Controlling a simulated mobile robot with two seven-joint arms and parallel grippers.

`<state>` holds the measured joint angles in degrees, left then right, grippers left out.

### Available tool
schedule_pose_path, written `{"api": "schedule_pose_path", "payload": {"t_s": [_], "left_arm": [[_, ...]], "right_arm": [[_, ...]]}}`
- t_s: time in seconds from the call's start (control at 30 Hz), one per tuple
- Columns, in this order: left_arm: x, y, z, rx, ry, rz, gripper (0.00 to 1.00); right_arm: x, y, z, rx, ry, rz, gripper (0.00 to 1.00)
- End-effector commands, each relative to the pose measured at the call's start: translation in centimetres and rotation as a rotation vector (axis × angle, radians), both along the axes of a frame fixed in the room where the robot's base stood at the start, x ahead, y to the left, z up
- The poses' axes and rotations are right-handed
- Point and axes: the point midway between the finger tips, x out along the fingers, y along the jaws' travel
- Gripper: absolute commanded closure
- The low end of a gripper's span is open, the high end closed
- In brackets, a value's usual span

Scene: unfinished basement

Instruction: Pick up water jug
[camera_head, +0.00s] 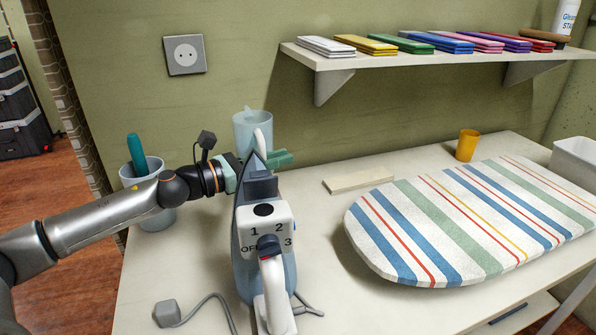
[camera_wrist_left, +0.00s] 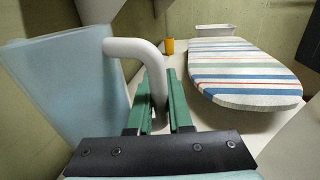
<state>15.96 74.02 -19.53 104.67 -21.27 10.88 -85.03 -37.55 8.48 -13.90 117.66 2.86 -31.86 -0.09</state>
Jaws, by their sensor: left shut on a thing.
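The water jug (camera_head: 250,122) is pale blue with a white handle, at the back of the table by the wall. The steam iron in front hides its lower part, so I cannot tell if it touches the table. In the left wrist view the jug (camera_wrist_left: 65,85) fills the left side and looks tilted. Its white handle (camera_wrist_left: 135,50) comes down between the green fingers of my left gripper (camera_wrist_left: 162,85). My left gripper (camera_head: 272,160) is shut on the handle. My right gripper is not in view.
An upright steam iron (camera_head: 264,215) with a cord stands close in front. A striped ironing board (camera_head: 470,220), a yellow cup (camera_head: 467,145) and a white bin (camera_head: 575,160) are right. A wall shelf (camera_head: 400,60) overhangs.

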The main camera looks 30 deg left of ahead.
Motion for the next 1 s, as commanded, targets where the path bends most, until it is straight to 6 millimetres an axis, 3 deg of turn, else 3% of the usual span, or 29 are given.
{"api": "schedule_pose_path", "payload": {"t_s": [0.1,0.5,1.0], "left_arm": [[-1.1,0.6,0.3,0.008,0.0,-0.006,1.0],[-2.9,2.1,1.8,0.001,0.0,-0.006,1.0],[-4.3,3.3,2.7,0.003,-0.005,-0.004,1.0]], "right_arm": [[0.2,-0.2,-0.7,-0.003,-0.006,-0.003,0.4],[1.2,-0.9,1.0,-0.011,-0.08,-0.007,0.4],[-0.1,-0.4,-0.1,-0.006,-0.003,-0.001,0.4]]}}
